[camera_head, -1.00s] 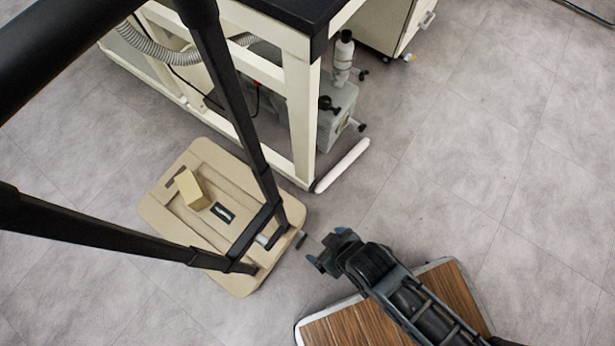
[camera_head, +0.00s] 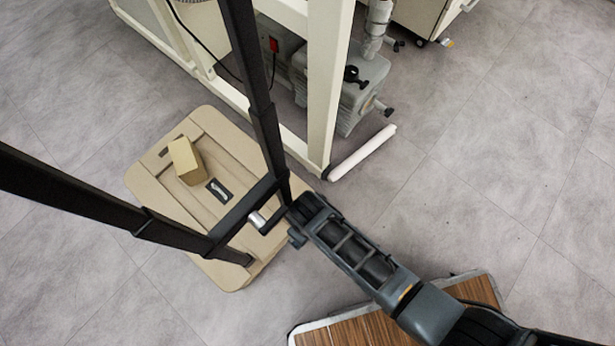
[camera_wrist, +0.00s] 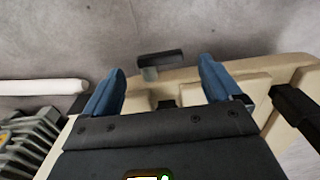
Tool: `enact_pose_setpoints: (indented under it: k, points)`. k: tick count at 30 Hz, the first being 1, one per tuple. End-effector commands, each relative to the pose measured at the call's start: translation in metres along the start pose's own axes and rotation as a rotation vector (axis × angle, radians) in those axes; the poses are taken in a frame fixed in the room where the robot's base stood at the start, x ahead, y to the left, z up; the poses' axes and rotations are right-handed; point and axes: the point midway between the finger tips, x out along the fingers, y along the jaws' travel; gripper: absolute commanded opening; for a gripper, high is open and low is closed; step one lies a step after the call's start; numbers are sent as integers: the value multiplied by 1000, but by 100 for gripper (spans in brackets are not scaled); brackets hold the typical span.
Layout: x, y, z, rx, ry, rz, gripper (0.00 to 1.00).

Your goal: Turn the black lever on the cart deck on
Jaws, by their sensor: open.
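The tan cart deck (camera_head: 150,187) lies low on the floor at left in the head view, with black upright posts. In the wrist view, the black lever (camera_wrist: 161,59) sticks out past the edge of the deck (camera_wrist: 250,68). It appears in the gap between and beyond the two blue fingertips of my gripper (camera_wrist: 162,72). My gripper is open, with nothing visibly held. In the head view, my gripper (camera_head: 297,236) is at the deck's right edge, and my arm hides the lever there. I cannot tell whether the fingers touch the lever.
A tan block (camera_head: 186,162) sits on the deck. The cart's black post (camera_head: 265,130) rises close beside my gripper. A cream bench frame (camera_head: 323,90) with a grey pump (camera_head: 350,92) and a white roller (camera_head: 362,152) stands behind. The floor at right is clear.

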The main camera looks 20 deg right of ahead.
Motion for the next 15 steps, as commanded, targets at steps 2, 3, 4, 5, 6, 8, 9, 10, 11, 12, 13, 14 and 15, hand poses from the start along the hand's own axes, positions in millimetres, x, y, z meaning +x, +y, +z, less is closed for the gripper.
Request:
enact_pose_setpoints:
  k: [2,3,4,5,6,8,9,10,11,12,13,14,15]
  points:
    - [16,0,-1,0,1,0,92]
    - [20,0,-1,0,0,0,92]
    - [23,0,0,0,0,0,92]
    - [25,0,-1,0,1,0,92]
    - [28,0,-1,0,2,0,92]
    - [30,0,-1,0,2,0,92]
    - [31,0,0,0,2,0,92]
    - [31,0,0,0,2,0,92]
    - [31,0,0,0,2,0,92]
    - [31,0,0,0,2,0,92]
    - [31,0,0,0,2,0,92]
    - [31,0,0,0,2,0,92]
    - [31,0,0,0,2,0,92]
